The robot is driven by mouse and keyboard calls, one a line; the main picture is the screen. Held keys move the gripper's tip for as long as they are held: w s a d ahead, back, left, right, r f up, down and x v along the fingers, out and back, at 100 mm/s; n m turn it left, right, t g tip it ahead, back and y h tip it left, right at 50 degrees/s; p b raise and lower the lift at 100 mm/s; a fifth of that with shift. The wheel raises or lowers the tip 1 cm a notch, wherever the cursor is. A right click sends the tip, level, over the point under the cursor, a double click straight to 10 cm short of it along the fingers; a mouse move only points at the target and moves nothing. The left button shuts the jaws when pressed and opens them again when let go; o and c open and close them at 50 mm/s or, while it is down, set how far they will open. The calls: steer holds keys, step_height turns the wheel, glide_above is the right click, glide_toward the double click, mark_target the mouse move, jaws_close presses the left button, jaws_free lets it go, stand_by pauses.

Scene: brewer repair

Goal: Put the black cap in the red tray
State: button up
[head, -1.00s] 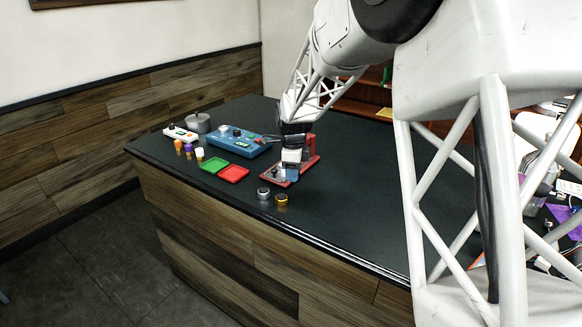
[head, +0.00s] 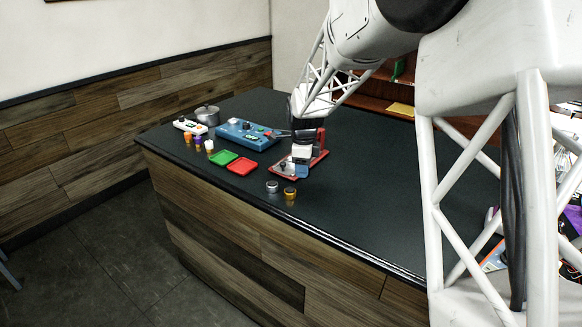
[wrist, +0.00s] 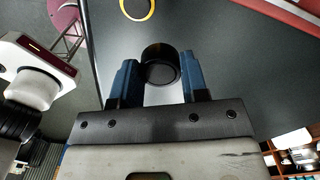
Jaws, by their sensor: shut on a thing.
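The black cap (wrist: 160,62) is a short dark cylinder in the wrist view. It sits between the blue fingers of my gripper (wrist: 160,80), which is shut on it. In the head view my gripper (head: 302,173) is low over or beside the red-based device, and the cap cannot be made out there. I cannot tell whether the cap still touches the device. The red tray (head: 242,166) lies flat on the dark counter, left of my gripper. It looks empty.
The green tray (head: 222,158) adjoins the red tray. The red-based device (head: 281,176) is at my gripper. Silver (head: 272,187) and gold (head: 290,193) round parts stand near the front edge. A blue unit (head: 246,135), several small caps and a metal pot (head: 207,115) are farther left.

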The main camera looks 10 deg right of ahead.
steer(key=shift+a, duration=0.1)
steer(key=shift+w+a+n, duration=0.2)
steer(key=shift+a+n, duration=0.35)
steer(key=shift+n, duration=0.05)
steer(key=a+n, duration=0.3)
steer(key=a, duration=0.1)
steer(key=w+a+f+n, duration=0.1)
steer(key=a+n, duration=0.3)
steer(key=w+a+n, duration=0.1)
steer(key=a+n, duration=0.3)
steer(key=shift+a+f, duration=0.25)
steer(key=shift+f, duration=0.05)
steer(key=shift+w+a+f+n, duration=0.1)
steer(key=shift+a+n, duration=0.7)
steer(key=shift+a, duration=0.1)
steer(key=shift+w, duration=0.1)
glide_above(242, 168)
steer(key=shift+f, duration=0.7)
steer(key=shift+f, duration=1.8)
steer(key=shift+f, duration=0.1)
